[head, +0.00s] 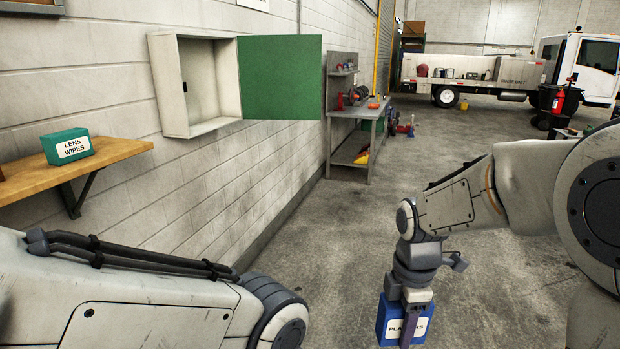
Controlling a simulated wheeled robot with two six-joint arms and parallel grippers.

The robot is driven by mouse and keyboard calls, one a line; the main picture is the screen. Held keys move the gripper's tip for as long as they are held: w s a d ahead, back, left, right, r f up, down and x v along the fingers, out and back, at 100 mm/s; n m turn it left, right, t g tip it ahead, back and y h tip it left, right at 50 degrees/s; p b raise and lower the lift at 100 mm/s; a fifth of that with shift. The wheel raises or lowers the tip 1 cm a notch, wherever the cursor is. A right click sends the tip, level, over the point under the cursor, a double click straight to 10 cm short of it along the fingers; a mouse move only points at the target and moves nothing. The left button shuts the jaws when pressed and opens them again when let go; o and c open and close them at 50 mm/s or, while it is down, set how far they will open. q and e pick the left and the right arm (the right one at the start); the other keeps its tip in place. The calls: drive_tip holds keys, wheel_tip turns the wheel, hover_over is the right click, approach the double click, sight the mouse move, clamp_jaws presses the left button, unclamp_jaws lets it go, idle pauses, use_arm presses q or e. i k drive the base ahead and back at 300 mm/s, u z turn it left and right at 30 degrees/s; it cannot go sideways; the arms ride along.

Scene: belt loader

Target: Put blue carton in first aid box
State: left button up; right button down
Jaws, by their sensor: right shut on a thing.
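The blue carton (389,323), with a white label partly covered by a finger, hangs low in the right part of the head view. My right gripper (411,318) is shut on it and points down, with the carton clear of the wall. The first aid box (167,88) is a white cabinet on the block wall at the upper left. Its green door (281,77) stands open to the right, and the part of its inside that shows looks empty. My left arm crosses the lower left, and its gripper is out of the picture.
A wooden shelf (110,166) on the wall holds a green lens wipes box (67,147). A grey workbench (357,112) with tools stands along the wall farther back. A white truck (470,82) is parked behind. The floor between is clear.

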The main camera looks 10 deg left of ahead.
sight(196, 129)
drive_tip(key=i, duration=2.45)
drive_tip(key=u, duration=1.75)
